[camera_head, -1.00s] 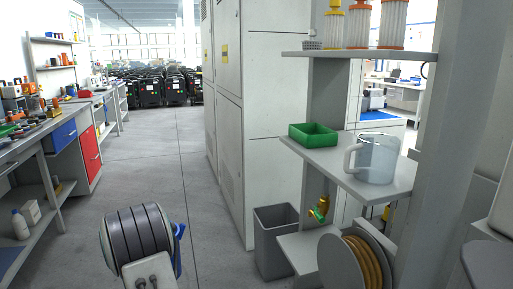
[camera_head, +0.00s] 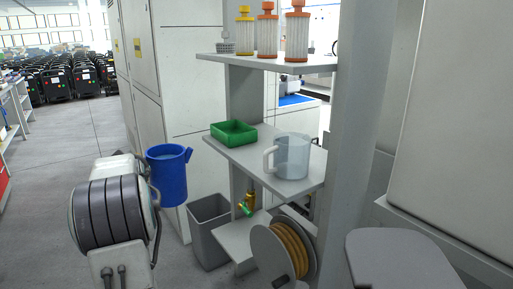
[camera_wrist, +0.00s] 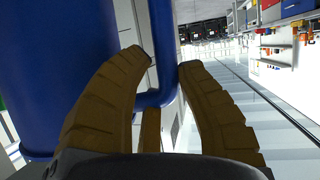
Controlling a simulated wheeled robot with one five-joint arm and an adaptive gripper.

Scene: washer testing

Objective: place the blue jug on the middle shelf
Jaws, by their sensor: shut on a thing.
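The blue jug (camera_head: 170,180) hangs in the air left of the shelf unit in the head view, roughly upright with its spout to the right. In the wrist view its blue body (camera_wrist: 60,75) fills the left side. My gripper (camera_wrist: 168,62) is shut on the jug's handle, with its brown fingers on either side of it. In the head view my arm hides the gripper and the handle. The middle shelf (camera_head: 238,156) is to the right of the jug at about similar height. It bears a green bin (camera_head: 233,133) and a clear jug (camera_head: 293,157).
The top shelf (camera_head: 265,62) holds filter cartridges and a small basket. Below are a grey waste bin (camera_head: 210,230), a lower shelf (camera_head: 235,240) and a hose reel (camera_head: 283,250). A grey post (camera_head: 355,120) bounds the shelves at right. Bare shelf shows between green bin and clear jug.

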